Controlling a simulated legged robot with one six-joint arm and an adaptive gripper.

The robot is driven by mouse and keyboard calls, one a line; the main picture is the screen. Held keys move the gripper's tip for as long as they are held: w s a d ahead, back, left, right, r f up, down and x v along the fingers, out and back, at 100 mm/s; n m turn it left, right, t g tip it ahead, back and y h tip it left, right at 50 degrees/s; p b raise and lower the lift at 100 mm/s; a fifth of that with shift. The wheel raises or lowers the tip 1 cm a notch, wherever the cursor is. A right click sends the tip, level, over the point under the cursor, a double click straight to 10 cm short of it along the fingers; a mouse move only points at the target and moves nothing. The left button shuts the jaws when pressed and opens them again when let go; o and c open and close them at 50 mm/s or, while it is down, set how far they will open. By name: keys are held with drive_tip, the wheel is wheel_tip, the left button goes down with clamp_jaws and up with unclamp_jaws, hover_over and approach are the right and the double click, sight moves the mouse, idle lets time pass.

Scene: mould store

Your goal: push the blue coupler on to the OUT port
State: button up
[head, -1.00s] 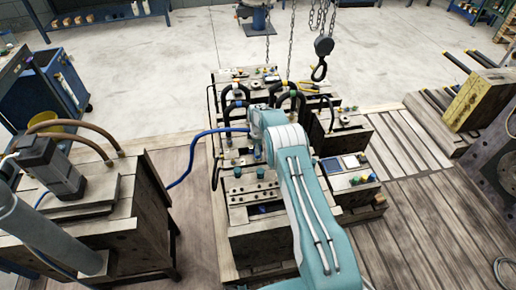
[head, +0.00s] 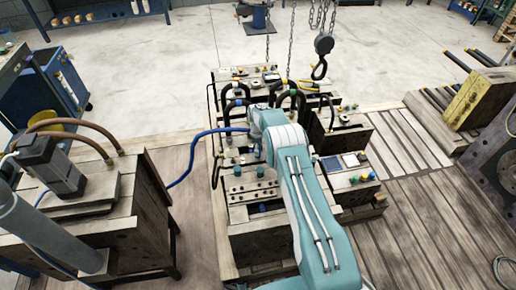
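A blue hose (head: 188,163) runs from the left side to the mould block (head: 262,242) and ends behind my arm. The blue coupler at its end is hidden or too small to make out. Several small fittings with blue and green caps (head: 237,171) stand on the block's top, left of my arm. I cannot tell which is the OUT port, as no label is legible. My arm reaches over the block from the front, and its wrist is over the middle of the block. My gripper is hidden behind the wrist.
Black looped hoses (head: 287,95) rise from the block's back. A hook (head: 320,58) hangs on a chain behind, at the right. A wooden stand with a grey unit (head: 50,165) is at the left. A yellow-sided block (head: 477,100) lies at the right. The plank floor at right is mostly clear.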

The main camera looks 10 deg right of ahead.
idle(0.3)
wheel_tip(320, 180, up, 12)
drive_tip(key=shift+f, duration=0.1)
idle(0.3)
idle(0.4)
drive_tip(key=s+r+m+t, duration=0.15)
drive_tip(key=s+r, duration=0.35)
drive_tip(key=r, duration=0.5)
drive_tip(key=s+r+m, duration=0.3)
drive_tip(key=s+r, duration=0.3)
drive_tip(key=r, duration=0.4)
drive_tip(key=s+r+m+t, duration=0.15)
drive_tip(key=s+r, duration=0.35)
drive_tip(key=r, duration=0.5)
drive_tip(key=s+r+m+t, duration=0.1)
drive_tip(key=s+r+m, duration=0.15)
drive_tip(key=s, duration=0.55)
drive_tip(key=s+r+m, duration=0.2)
drive_tip(key=s+r, duration=0.1)
drive_tip(key=s, duration=0.4)
drive_tip(key=s+f+m+t, duration=0.1)
drive_tip(key=s+f+m, duration=0.2)
drive_tip(key=s, duration=1.1)
drive_tip(key=shift+a+t, duration=0.15)
drive_tip(key=shift+t, duration=0.15)
